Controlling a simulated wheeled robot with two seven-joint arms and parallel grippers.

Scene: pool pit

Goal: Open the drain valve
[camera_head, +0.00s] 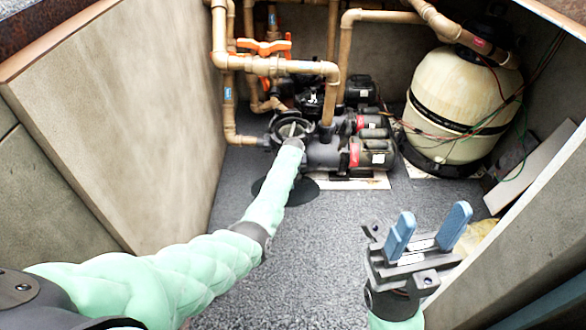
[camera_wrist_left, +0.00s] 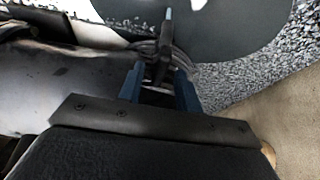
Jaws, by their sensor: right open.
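No part is marked as the drain valve, so I cannot tell which fitting it is. An orange-handled valve (camera_head: 264,47) sits on the tan pipes at the back left. My left arm reaches to the round black pump opening (camera_head: 277,127) in the head view; its gripper is small and largely hidden there. In the left wrist view, the blue fingers of my left gripper (camera_wrist_left: 158,88) stand on either side of a narrow dark part (camera_wrist_left: 160,58). Whether they grip it is unclear. My right gripper (camera_head: 434,214) is open and empty at the lower right, above the floor.
Black pumps (camera_head: 325,153) stand at the back middle. A cream filter tank (camera_head: 456,103) with loose wires stands at the back right. Tan pipes (camera_head: 285,66) run above the pumps. Walls close in both sides. The speckled grey floor (camera_head: 325,235) is clear in the middle.

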